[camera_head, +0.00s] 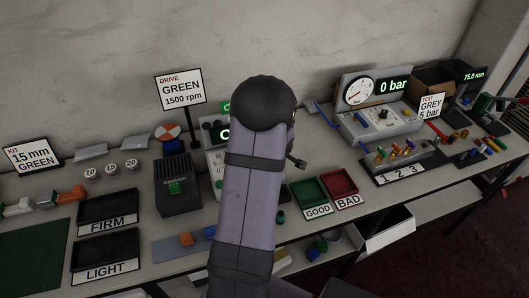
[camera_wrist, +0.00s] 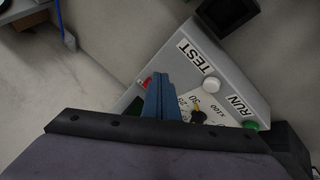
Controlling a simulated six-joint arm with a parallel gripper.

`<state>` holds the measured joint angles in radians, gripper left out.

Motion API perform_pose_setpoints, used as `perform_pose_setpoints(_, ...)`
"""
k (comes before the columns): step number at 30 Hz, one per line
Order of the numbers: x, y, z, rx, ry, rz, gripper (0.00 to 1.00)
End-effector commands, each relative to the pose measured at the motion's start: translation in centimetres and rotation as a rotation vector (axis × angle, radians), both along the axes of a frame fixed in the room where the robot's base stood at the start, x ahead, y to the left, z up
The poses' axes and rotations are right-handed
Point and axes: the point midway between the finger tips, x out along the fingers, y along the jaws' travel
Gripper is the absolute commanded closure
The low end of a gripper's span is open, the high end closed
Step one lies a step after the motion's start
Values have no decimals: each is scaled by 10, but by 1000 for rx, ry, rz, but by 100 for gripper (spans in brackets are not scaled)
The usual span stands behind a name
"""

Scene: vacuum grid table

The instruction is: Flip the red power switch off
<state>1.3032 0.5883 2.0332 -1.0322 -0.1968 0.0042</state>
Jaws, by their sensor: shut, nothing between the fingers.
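The red power switch (camera_wrist: 147,82) shows as a small red patch on the grey control box (camera_wrist: 225,85), just left of my fingers in the wrist view. Most of it is hidden behind them. My gripper (camera_wrist: 158,82) has its blue fingers shut together with nothing between them, in front of the box. I cannot tell whether the fingers touch the switch, nor which way it is set. In the head view my arm covers most of the grey box (camera_head: 213,161), and the switch does not show there.
The box also carries a white button (camera_wrist: 211,85), a green button (camera_wrist: 250,125) and a black dial knob (camera_wrist: 198,116). A black device (camera_head: 178,190) stands left of it. The GOOD tray (camera_head: 309,192) and BAD tray (camera_head: 340,183) lie to its right.

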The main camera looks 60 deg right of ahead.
Motion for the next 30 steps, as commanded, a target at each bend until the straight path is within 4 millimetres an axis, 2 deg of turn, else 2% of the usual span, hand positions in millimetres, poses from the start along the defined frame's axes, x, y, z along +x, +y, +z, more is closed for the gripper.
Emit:
perform_pose_setpoints(1, -8, 0, 17, 0, 1, -3, 100)
perform_pose_setpoints(10, -36, 4, 50, 3, 2, -4, 100)
perform_pose_setpoints(18, -45, 5, 58, 4, 2, -2, 100)
perform_pose_setpoints(30, -45, 5, 58, 4, 2, -2, 100)
